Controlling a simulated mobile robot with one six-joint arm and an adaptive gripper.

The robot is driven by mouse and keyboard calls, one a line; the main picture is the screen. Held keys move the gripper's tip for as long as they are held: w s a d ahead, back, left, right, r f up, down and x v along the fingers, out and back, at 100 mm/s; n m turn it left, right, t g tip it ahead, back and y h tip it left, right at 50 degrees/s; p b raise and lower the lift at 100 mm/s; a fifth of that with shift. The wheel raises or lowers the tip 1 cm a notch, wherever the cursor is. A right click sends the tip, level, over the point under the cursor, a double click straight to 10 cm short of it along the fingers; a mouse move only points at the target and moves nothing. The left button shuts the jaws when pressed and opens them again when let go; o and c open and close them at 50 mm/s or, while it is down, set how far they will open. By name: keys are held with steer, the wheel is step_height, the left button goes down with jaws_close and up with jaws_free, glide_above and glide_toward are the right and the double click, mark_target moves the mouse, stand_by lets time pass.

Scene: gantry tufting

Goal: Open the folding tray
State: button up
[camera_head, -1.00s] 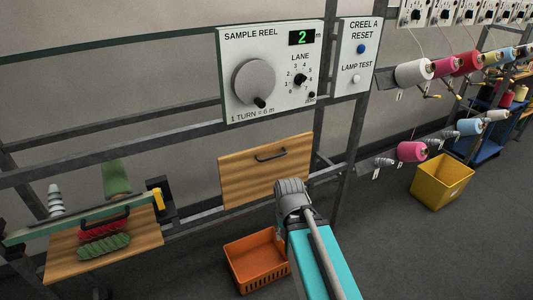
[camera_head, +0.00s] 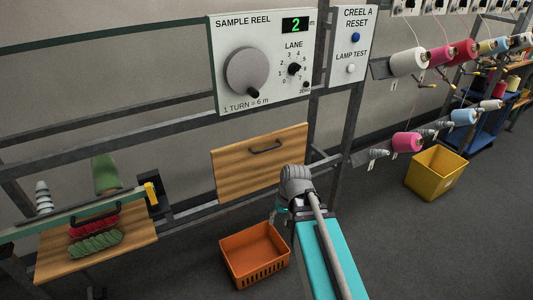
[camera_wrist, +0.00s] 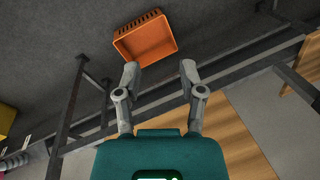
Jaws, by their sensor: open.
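The folding tray (camera_head: 262,172) is a wooden board with a dark handle (camera_head: 265,147). It hangs upright against the grey frame below the sample reel panel, so it stands folded. In the wrist view the wooden board (camera_wrist: 240,140) shows at the lower right, partly hidden by my gripper; its handle is not visible there. My gripper (camera_wrist: 159,73) is open and empty, with its two fingers apart. In the head view my wrist is in front of the tray's lower right corner, and the fingers are mostly hidden. I cannot tell the gap to the board.
An orange crate (camera_head: 254,275) stands on the floor below the tray. A yellow bin (camera_head: 435,174) stands at the right. A wooden shelf (camera_head: 60,263) with red and green yarn is at the left. Grey frame bars (camera_head: 190,213) run around the tray. The sample reel panel (camera_head: 225,98) is above.

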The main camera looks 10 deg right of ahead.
steer(key=w+f+m+t+y+b, duration=0.1)
steer(key=w+y+b, duration=0.35)
steer(key=w, duration=0.35)
steer(key=m+t+y+b, duration=0.2)
steer(key=t+y+b, duration=0.6)
steer(key=y, duration=0.2)
glide_toward(267, 149)
steer(key=d, duration=0.4)
steer(key=shift+s+f, duration=0.45)
steer(key=shift+f, duration=0.05)
steer(key=shift+a, duration=0.15)
steer(key=p+x, duration=0.1)
steer(key=x, duration=1.2)
steer(key=shift+a+r+p, duration=0.1)
steer(key=shift+a+p, duration=0.25)
steer(key=shift+p, duration=0.05)
jaws_close()
